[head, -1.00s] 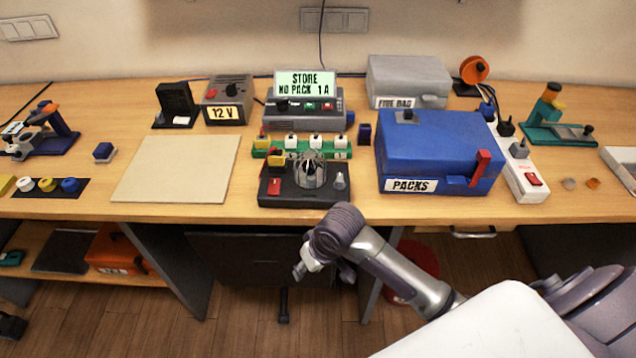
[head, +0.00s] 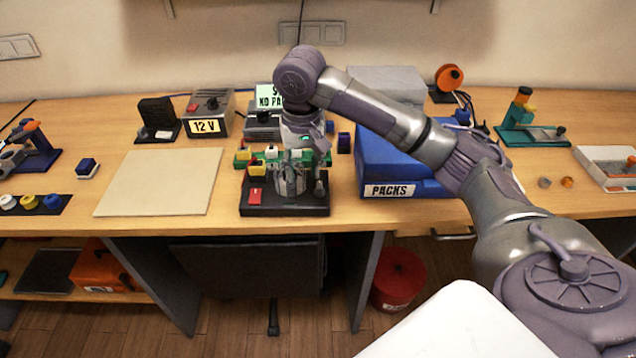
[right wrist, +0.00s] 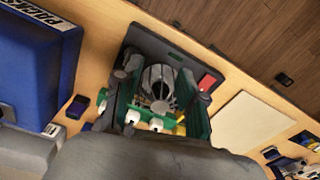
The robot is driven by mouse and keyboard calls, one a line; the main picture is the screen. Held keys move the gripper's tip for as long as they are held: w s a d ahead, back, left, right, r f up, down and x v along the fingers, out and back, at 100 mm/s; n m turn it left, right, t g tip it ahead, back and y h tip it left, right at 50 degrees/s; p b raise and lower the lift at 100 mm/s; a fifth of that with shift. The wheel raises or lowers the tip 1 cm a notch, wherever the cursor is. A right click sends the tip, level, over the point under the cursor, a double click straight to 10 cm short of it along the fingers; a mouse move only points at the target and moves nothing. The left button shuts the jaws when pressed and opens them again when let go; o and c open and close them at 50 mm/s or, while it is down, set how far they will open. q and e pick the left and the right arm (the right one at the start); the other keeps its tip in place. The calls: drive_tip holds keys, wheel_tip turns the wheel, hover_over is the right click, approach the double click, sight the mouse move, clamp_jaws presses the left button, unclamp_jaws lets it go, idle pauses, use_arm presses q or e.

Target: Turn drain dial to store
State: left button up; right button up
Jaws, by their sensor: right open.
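A black box (head: 285,207) stands near the front edge of the bench, with a red switch (head: 255,196), a domed metal cage (head: 290,182) and a grey knob (head: 320,189) at its right, which looks like the drain dial. Its pointer direction is too small to read. My right gripper (head: 304,172) hangs over the box, open and empty, its fingers close around the cage and knob area; contact is unclear. In the right wrist view, the cage (right wrist: 158,84) lies between the fingers. The display (head: 270,97) behind is partly covered by my arm. My left gripper is out of view.
A green strip with white blocks (head: 271,152) stands just behind the black box. The blue PACKS case (head: 398,189) is close on the right, under my forearm. A 12 V supply (head: 208,113) is behind left. The beige mat (head: 158,182) is bare.

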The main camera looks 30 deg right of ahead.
sight(320, 187)
drive_tip(key=d+r+m, duration=0.3)
drive_tip(key=d+r, duration=0.2)
drive_tip(key=r, duration=0.1)
drive_tip(key=f, duration=0.8)
drive_tip(key=f+p, duration=0.1)
drive_tip(key=f, duration=0.4)
drive_tip(key=shift+w+a+f, duration=0.1)
drive_tip(key=shift+w+a, duration=0.05)
drive_tip(key=shift+a, duration=0.15)
drive_tip(key=shift+c, duration=0.2)
clamp_jaws()
